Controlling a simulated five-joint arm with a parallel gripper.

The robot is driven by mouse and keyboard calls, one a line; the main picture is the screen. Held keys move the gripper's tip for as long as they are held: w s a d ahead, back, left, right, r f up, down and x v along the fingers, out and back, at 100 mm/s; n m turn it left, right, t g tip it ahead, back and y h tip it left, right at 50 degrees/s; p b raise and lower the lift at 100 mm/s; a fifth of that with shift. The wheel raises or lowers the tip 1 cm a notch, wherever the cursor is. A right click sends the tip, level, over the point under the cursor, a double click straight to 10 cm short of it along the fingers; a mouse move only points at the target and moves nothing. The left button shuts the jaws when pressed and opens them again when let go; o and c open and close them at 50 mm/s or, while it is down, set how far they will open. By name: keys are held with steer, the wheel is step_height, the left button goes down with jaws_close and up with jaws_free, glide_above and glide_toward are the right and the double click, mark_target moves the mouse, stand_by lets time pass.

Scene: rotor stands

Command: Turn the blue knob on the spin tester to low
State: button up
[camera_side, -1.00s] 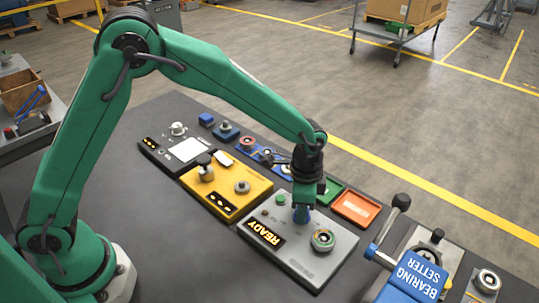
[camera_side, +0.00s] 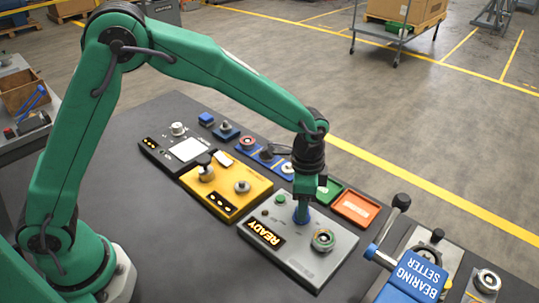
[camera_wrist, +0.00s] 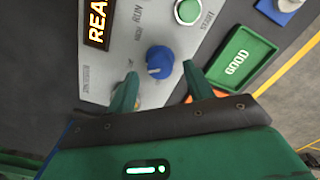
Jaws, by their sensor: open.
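The spin tester (camera_side: 318,262) is a grey box on the dark bench, with a lit READY display (camera_side: 264,233). Its blue knob (camera_wrist: 160,61) shows in the wrist view, a round knob with a pale pointer mark; in the side view its blue base (camera_side: 302,219) shows under my gripper. My gripper (camera_wrist: 158,80) is open and points down at the knob. Its two green fingers stand left and right of the knob, apart from it in the wrist view. I cannot read which setting the pointer marks.
A green START button (camera_wrist: 187,11) sits close to the knob. A green GOOD tray (camera_wrist: 243,58) and an orange tray (camera_side: 356,208) lie behind the tester. A yellow unit (camera_side: 228,186) stands left, and a blue bearing setter (camera_side: 412,278) right.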

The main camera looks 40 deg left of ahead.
steer(key=shift+r, duration=2.7)
steer(key=shift+a+r, duration=0.2)
steer(key=shift+r, duration=0.1)
steer(key=s+a+r+n+t, duration=0.1)
steer(key=s+a+r+n, duration=0.25)
steer(key=a+r, duration=0.2)
steer(key=s+a+r+n+t, duration=0.2)
steer(key=s+a+r, duration=0.25)
steer(key=a, duration=0.25)
steer(key=s+a+r+n+t, duration=0.2)
steer(key=s+a+n, duration=0.3)
steer(key=s+a, duration=0.3)
steer(key=shift+s+r+t, duration=0.15)
steer(key=shift+s+t, duration=0.15)
steer(key=shift+s, duration=2)
steer(key=shift+a+n, duration=0.1)
steer(key=shift+n, duration=0.15)
steer(key=shift+c, duration=0.4)
